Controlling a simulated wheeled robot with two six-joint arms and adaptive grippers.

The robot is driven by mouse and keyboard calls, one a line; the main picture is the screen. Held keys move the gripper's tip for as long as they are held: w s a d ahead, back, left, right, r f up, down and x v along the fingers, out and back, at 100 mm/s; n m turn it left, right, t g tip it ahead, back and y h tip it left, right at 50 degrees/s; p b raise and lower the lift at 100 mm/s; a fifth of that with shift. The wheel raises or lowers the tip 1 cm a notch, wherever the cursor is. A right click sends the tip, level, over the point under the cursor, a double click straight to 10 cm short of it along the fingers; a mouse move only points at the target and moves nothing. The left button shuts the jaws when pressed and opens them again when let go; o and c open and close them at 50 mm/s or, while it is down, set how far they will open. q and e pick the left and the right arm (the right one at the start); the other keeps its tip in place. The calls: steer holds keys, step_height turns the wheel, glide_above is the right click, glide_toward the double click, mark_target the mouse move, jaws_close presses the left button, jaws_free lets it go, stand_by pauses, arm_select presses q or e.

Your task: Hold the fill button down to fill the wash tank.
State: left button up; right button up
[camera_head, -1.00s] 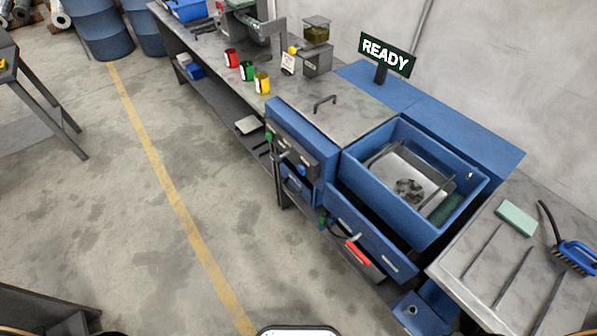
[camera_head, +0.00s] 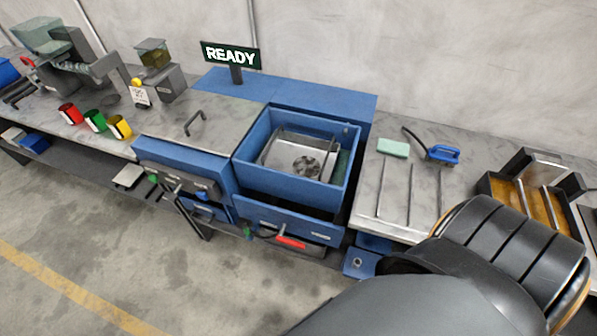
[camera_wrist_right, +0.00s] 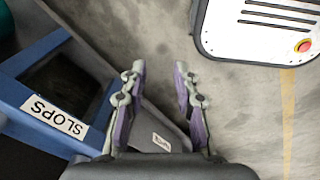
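The wash tank (camera_head: 285,188) is an open blue box set in the bench, with a grey metal part holding a round dark grille inside. No water is clearly visible in it. A blue control panel (camera_head: 176,178) is on the bench front, left of the tank, with small knobs or buttons too small to read. I cannot tell which one is the fill button. My right arm crosses the lower right of the head view; its gripper is hidden there. In the right wrist view, my right gripper (camera_wrist_right: 160,72) is open and empty above the floor. My left gripper is not in view.
A READY sign (camera_head: 231,55) stands behind the tank. A green sponge (camera_head: 393,148) and a blue brush (camera_head: 442,154) lie on the right-hand counter. A blue frame labelled SLOPS (camera_wrist_right: 57,115) is left of the right gripper. The floor at front left is clear.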

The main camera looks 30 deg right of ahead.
jaws_close()
steer(key=shift+a, duration=0.1)
stand_by(1.2)
